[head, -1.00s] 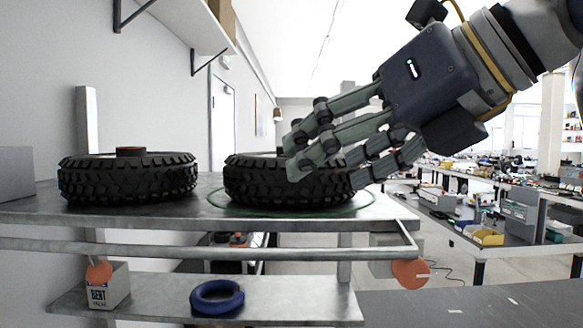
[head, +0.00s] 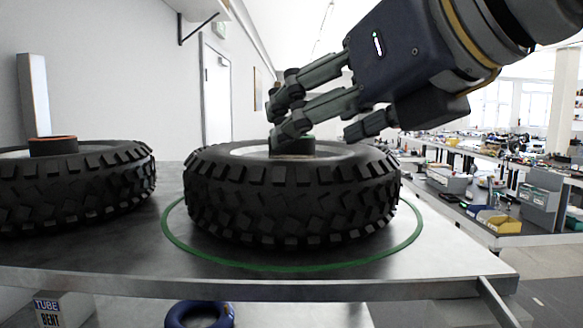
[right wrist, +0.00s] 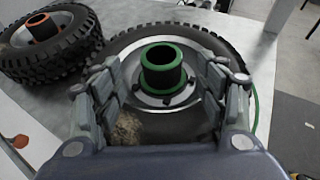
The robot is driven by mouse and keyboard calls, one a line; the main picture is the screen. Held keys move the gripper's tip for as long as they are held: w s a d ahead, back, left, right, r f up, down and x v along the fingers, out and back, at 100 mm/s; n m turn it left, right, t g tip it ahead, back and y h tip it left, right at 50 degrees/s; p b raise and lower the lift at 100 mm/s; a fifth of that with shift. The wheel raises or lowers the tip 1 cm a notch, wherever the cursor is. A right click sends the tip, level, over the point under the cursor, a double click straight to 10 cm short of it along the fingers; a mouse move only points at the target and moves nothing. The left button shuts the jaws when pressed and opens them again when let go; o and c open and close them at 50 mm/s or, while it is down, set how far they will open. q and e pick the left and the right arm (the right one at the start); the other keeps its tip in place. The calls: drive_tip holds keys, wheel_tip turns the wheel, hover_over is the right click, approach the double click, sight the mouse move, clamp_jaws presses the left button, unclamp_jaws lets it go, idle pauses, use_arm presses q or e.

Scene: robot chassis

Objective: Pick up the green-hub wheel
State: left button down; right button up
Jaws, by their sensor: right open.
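The green-hub wheel (head: 292,200) lies flat on the metal shelf inside a green ring marking. Its green hub (right wrist: 161,68) stands up at the wheel's centre in the right wrist view. My right gripper (head: 300,108) reaches in from the upper right, tilted down over the wheel's top, with its fingers near the hub in the head view. In the right wrist view the right gripper (right wrist: 160,85) is open, with fingers spread left and right of the hub and nothing held between them. Whether any finger touches the wheel is unclear. My left gripper is out of view.
Another wheel (head: 70,185) with an orange-rimmed hub lies on the shelf to the left, with a narrow gap between the tyres. A blue ring (head: 200,315) and a box (head: 62,310) sit on a lower shelf. The shelf's right end (head: 455,255) is clear.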

drive_tip(key=p+x, duration=0.2)
drive_tip(key=x, duration=0.3)
drive_tip(key=shift+w, duration=0.2)
drive_tip(key=shift+w+a+f, duration=0.2)
drive_tip(key=shift+w+f, duration=0.05)
drive_tip(key=shift+w, duration=0.05)
drive_tip(key=shift+c, duration=0.8)
drive_tip(key=shift+s+d, duration=0.1)
drive_tip(key=shift+s, duration=0.05)
clamp_jaws()
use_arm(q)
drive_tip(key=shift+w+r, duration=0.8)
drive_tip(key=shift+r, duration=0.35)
use_arm(e)
drive_tip(key=shift+r, duration=0.3)
